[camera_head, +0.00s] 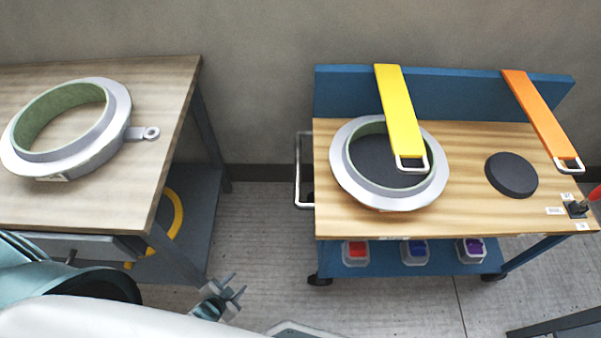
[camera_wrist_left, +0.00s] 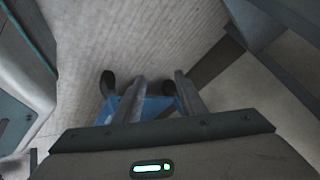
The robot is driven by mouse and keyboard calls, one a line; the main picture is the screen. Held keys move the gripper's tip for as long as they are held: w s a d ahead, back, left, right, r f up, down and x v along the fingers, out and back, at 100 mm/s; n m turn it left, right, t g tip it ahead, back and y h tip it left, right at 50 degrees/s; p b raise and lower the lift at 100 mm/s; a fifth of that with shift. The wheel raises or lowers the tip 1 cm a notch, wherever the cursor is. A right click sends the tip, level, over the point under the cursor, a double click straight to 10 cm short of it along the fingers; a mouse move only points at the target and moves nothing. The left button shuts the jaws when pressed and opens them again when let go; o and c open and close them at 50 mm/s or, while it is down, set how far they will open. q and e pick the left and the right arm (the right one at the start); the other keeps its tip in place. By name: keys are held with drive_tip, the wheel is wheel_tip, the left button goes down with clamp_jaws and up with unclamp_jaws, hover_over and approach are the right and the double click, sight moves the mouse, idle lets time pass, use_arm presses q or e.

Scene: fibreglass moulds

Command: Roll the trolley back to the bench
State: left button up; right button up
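The trolley (camera_head: 470,140), with wooden top, blue back panel and dark castors, stands at the right. A pale U-shaped handle (camera_head: 299,170) is on its left end. The bench (camera_head: 150,185), with wooden top and grey legs, stands at the left; a floor gap separates them. My left gripper (camera_head: 234,286) is low in front of the gap, apart from the handle. It is empty, and its fingers (camera_wrist_left: 160,95) are spread in the left wrist view. A blue part with dark round pieces, possibly the trolley's, shows beyond them. My right gripper is not in view.
A grey ring mould with a tab (camera_head: 118,105) lies on the bench. Another ring (camera_head: 352,185), a black disc (camera_head: 511,175), a yellow strap (camera_head: 398,105) and an orange strap (camera_head: 540,115) are on the trolley. Small bins (camera_head: 413,252) sit on its lower shelf.

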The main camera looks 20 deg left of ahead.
sight(298, 167)
use_arm(q)
drive_tip(key=w+a+r+m+t+h+b, duration=0.1)
drive_tip(key=w+r+m+t+b, duration=0.2)
drive_tip(key=w+r+b, duration=0.35)
drive_tip(key=w+r+m+t+h+b, duration=0.1)
drive_tip(key=w+r+m+t+b, duration=0.25)
drive_tip(key=w, duration=0.55)
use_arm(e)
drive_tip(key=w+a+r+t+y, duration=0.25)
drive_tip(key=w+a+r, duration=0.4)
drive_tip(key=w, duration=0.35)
use_arm(q)
drive_tip(key=w+d+r+m+t+h+b, duration=0.1)
drive_tip(key=w+d+r+m+h+b, duration=0.1)
drive_tip(key=r, duration=0.5)
drive_tip(key=w+d+r+m+t+h+b, duration=0.1)
drive_tip(key=d+r+m+h+b, duration=0.2)
drive_tip(key=r+m+h+b, duration=0.2)
wheel_tip(298, 167, up, 3)
drive_tip(key=m+b, duration=0.2)
drive_tip(key=shift+w+b, duration=0.35)
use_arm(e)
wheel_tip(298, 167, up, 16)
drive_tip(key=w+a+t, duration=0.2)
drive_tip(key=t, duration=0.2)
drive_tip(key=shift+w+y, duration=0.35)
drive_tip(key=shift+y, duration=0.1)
